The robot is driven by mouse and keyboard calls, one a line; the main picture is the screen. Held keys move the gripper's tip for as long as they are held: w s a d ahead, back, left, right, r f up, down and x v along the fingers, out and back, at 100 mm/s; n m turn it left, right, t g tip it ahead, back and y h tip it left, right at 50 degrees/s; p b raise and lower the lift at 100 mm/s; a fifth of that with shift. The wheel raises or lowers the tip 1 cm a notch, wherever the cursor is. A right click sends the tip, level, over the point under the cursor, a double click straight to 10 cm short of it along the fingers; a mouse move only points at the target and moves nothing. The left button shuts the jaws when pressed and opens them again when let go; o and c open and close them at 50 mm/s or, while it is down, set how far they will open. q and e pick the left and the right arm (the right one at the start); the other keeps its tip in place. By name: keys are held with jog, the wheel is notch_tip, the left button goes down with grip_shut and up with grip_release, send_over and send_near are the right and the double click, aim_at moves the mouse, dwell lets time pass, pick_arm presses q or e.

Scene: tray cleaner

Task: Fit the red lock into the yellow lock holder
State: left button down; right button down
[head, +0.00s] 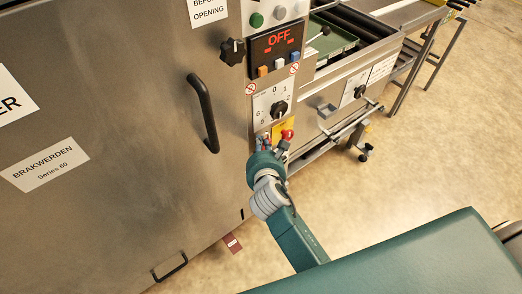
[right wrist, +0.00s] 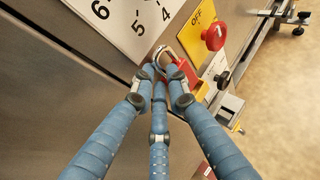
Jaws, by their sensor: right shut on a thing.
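My right gripper (head: 272,143) is at the front of the steel machine, below the dial panel. It also shows in the right wrist view (right wrist: 165,78), its blue fingers shut on the red lock (right wrist: 188,74). The lock has a silver shackle that points up toward the dial plate. The yellow lock holder (right wrist: 203,22) is a plate marked OFF with a round red knob; it also shows in the head view (head: 284,128). The lock is close below the knob. I cannot tell whether the shackle touches the holder. The fingers hide part of the lock. My left gripper is out of view.
A numbered dial plate (right wrist: 118,22) sits just above the fingers, with its black dial (head: 279,108) higher up. A black door handle (head: 203,112) sticks out at left. A steel conveyor frame (head: 340,95) stands at right.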

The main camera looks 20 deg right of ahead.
jog(key=shift+f+b, duration=0.45)
jog(key=shift+f, duration=1.3)
jog(key=shift+f, duration=0.1)
jog(key=c, duration=1.7)
grip_release()
